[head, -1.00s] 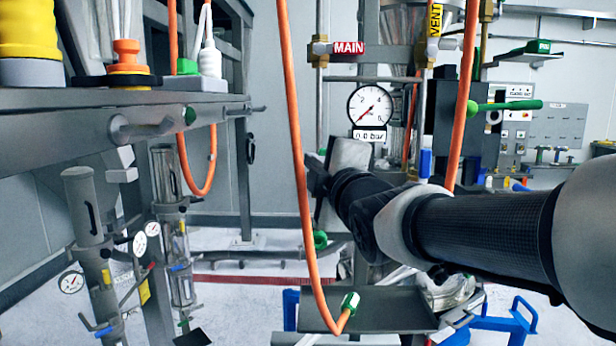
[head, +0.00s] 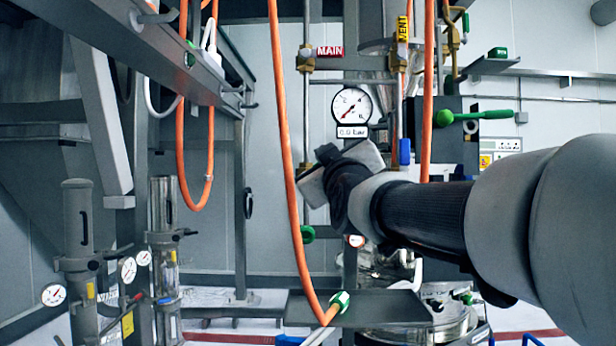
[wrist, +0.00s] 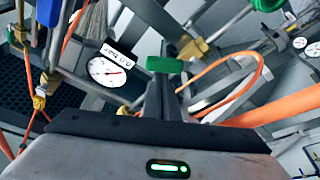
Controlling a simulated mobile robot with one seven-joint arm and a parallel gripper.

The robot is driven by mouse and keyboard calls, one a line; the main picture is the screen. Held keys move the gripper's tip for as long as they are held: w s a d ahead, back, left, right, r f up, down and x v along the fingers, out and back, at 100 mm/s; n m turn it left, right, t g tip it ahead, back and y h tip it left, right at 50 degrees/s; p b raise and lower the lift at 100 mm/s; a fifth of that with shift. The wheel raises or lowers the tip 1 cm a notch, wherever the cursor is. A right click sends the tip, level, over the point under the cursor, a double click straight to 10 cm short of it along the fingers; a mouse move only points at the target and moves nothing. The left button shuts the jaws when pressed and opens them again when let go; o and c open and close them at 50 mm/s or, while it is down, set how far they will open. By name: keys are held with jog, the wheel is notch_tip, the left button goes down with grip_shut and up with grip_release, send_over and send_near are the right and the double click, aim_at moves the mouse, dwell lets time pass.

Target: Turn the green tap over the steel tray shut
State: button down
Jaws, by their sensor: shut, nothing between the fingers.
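The green tap (head: 307,234) shows as a small green handle left of the gauge pipework, above the steel tray (head: 375,308). My gripper (head: 312,182) is in front of the pipework, above the green handle in the picture, shut and empty. In the wrist view, a green handle (wrist: 165,64) appears just beyond the dark fingers (wrist: 164,88); I cannot tell whether they touch it. The tap's valve body is largely hidden. The tray is a flat, dark grey shelf, low in the head view.
An orange hose (head: 290,150) hangs left of my gripper, ending in a green connector (head: 340,300) over the tray. The gauge (head: 351,105) sits behind my gripper. A longer green lever (head: 480,116) is at right. Metal cylinders (head: 77,220) stand left.

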jog(key=f+m+h, duration=0.1)
jog(key=m, duration=0.1)
jog(key=d+m+h+b, duration=0.1)
jog(key=m, duration=0.1)
jog(key=f+m+h+b, duration=0.1)
jog(key=m, duration=0.2)
jog(key=shift+d+f+t, duration=0.3)
jog(key=shift+d+t, duration=0.05)
jog(key=shift+t, duration=0.05)
jog(key=shift+f, duration=0.1)
